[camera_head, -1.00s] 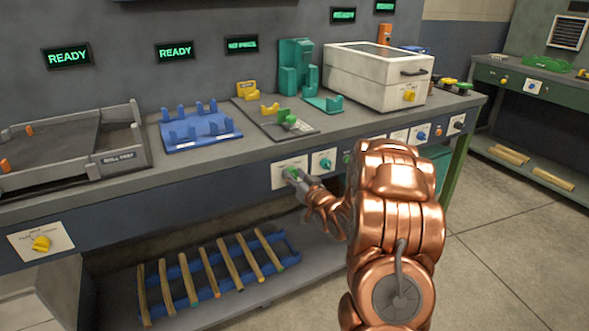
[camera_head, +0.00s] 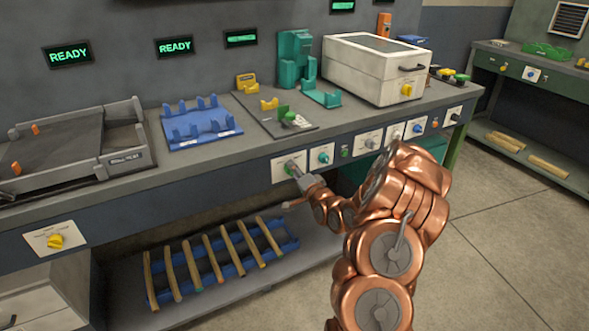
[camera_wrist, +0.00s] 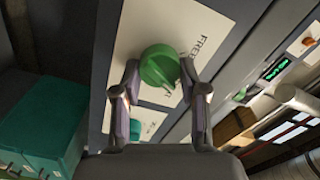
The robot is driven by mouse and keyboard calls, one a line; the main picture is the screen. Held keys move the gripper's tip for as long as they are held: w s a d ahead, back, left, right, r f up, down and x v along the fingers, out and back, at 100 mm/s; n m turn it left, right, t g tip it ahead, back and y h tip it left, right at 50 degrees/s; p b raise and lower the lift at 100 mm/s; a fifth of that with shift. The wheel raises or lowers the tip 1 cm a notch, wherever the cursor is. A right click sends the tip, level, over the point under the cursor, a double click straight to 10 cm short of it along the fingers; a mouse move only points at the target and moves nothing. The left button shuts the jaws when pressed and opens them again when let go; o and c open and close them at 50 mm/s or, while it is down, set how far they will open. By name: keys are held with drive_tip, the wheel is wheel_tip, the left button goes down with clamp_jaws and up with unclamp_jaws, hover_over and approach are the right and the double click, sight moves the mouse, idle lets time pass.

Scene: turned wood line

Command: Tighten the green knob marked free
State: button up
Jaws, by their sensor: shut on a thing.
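The green knob (camera_wrist: 160,66) sits on a white plate (camera_wrist: 195,22) lettered "FREE", with further lettering partly hidden. In the head view the plate (camera_head: 280,171) is on the bench's front panel, and the knob is mostly hidden by my gripper (camera_head: 297,170). In the wrist view my gripper (camera_wrist: 158,80) has one finger on each side of the knob and is shut on it. The knob's pointer direction cannot be made out.
A teal knob (camera_head: 323,157) on its own plate is just right of my gripper. More knobs line the panel further right. A yellow knob (camera_head: 55,241) is far left. Below, a blue rack (camera_head: 287,243) holds several wooden rods. The grey bench top (camera_head: 215,160) overhangs the panel.

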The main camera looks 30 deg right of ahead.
drive_tip(key=shift+d+m, duration=0.1)
drive_tip(key=shift+m, duration=1.8)
drive_tip(key=o, duration=1.1)
drive_tip(key=shift+o, duration=0.2)
drive_tip(key=shift+f, duration=0.1)
drive_tip(key=s+a, duration=0.1)
drive_tip(key=s, duration=1.1)
